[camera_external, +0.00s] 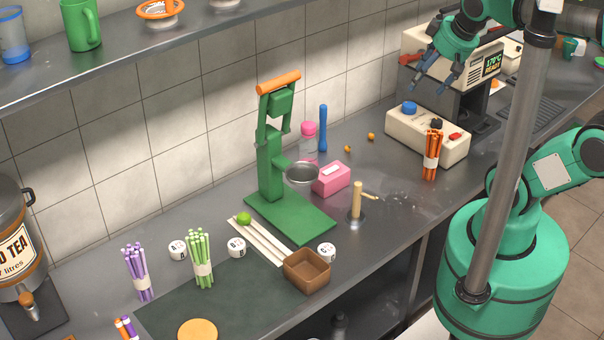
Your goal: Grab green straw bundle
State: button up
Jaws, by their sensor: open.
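The green straw bundle (200,260) stands upright at the back of the dark mat, with a pale band around its middle. My gripper (433,83) is high at the upper right, in front of the espresso-type machine. It is open and empty, with its fingers pointing down and to the left. It is far to the right of the green bundle and well above the counter.
A purple straw bundle (137,272) stands left of the green one. A small white labelled jar (178,250) is close behind it. A brown square box (307,271) and the tall green press (272,170) stand to the right. An orange bundle (431,155) stands further right.

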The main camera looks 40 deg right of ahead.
jog(key=w+a+f+g+y+p, duration=0.1)
jog(key=w+a+g, duration=0.2)
jog(key=w+a, duration=1.65)
jog(key=m+g+h+p, duration=0.1)
jog(key=m+g+p, duration=0.1)
send_over(197, 234)
jog(key=f, duration=2.5)
jog(key=shift+d+f, duration=0.2)
jog(key=shift+d, duration=0.05)
jog(key=shift+a+f, duration=0.3)
jog(key=shift+f+b, duration=0.35)
jog(key=shift+f, duration=3.95)
